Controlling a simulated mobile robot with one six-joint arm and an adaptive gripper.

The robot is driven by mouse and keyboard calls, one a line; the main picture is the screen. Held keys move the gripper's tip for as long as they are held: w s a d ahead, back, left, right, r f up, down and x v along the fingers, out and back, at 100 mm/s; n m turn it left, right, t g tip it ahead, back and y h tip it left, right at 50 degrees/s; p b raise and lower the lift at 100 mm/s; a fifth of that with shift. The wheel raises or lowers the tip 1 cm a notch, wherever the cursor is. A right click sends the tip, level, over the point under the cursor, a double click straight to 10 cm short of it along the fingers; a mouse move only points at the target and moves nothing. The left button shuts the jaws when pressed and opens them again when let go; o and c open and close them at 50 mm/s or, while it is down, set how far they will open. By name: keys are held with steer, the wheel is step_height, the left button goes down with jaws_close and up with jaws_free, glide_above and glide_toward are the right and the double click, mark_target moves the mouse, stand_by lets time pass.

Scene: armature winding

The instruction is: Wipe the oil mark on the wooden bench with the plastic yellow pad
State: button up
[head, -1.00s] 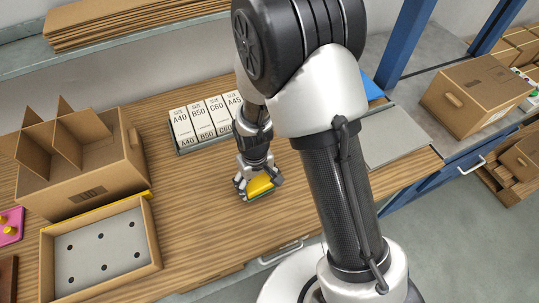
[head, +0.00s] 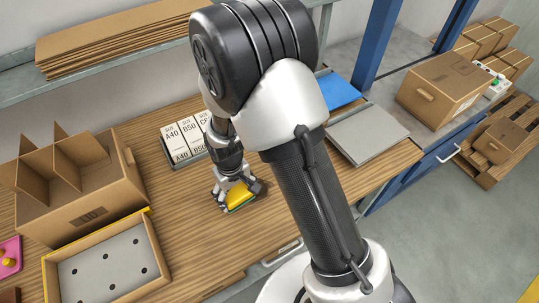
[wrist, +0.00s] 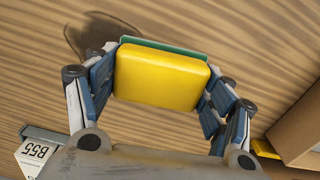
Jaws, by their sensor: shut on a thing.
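The yellow pad (head: 240,197), with a green layer on one side, is held in my gripper (head: 238,190) low over the wooden bench (head: 195,235). In the wrist view the yellow pad (wrist: 162,77) sits between the fingers of my gripper (wrist: 160,90), which are shut on its two ends. A dark, rounded patch (wrist: 84,34) shows on the bench just beyond the pad's upper left; I cannot tell surely whether it is the oil mark or a shadow. The pad hides the wood beneath it, and I cannot tell whether it touches the bench.
A divided cardboard box (head: 75,200) and a shallow tray with holes (head: 150,225) stand at left. A holder of labelled white boxes (head: 185,140) is behind my gripper. A grey panel (head: 370,135) lies at right. Bare wood lies between the tray and my gripper.

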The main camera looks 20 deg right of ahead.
steer(key=shift+r+p, duration=1.4)
steer(key=shift+r, duration=0.75)
